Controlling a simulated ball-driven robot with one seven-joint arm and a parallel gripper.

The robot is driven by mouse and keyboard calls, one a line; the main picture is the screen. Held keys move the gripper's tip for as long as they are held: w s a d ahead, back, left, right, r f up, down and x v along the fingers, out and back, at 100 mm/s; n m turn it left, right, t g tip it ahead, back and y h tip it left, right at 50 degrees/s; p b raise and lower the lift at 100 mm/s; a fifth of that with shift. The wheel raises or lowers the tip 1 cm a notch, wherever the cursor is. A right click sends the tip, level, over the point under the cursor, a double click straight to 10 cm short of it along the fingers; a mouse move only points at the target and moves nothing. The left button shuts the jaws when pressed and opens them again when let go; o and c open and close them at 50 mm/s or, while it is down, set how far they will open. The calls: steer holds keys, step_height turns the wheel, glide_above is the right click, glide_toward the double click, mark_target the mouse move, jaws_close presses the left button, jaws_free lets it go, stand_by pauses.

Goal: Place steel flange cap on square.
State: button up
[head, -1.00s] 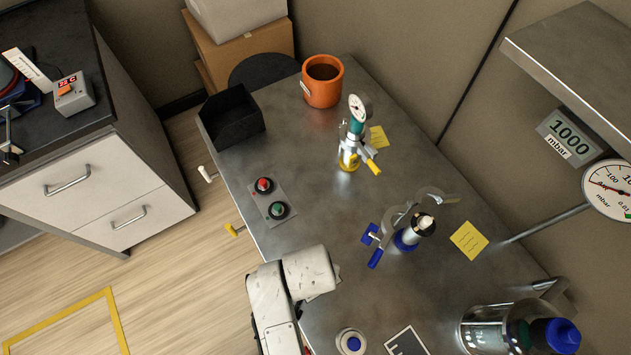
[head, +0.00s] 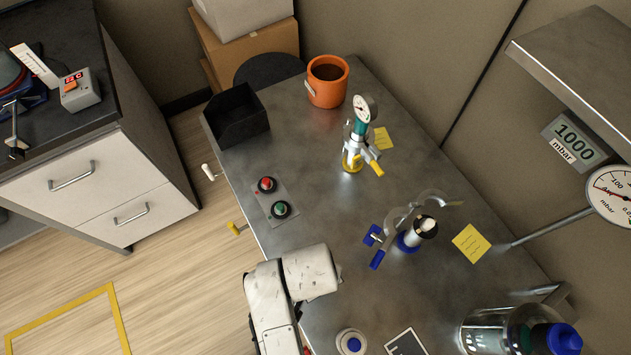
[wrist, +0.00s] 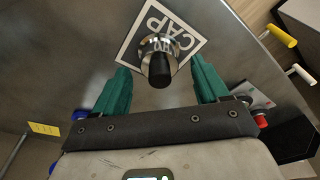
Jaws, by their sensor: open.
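In the wrist view the steel flange cap (wrist: 159,64), a shiny metal disc with a black knob, appears to stand on the square (wrist: 137,47), a white-bordered plate marked CAP. The cap covers part of the lettering. My gripper (wrist: 162,83) is open, with one green finger on each side of the cap's knob and visible gaps to both. In the head view my white arm shows at the bottom, and I cannot make out the fingers or the cap there.
A post with a blue ring and open clamp (head: 378,238) stands right of my arm. A gauge valve (head: 356,140), orange mug (head: 327,82), black bin (head: 237,116) and button panel (head: 272,198) stand farther back. A glass bottle (head: 500,332) is at lower right. Mid-table is mostly clear.

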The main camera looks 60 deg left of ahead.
step_height(320, 180, up, 10)
steer(key=s, duration=0.1)
steer(key=shift+d+f, duration=0.2)
steer(key=shift+d, duration=0.25)
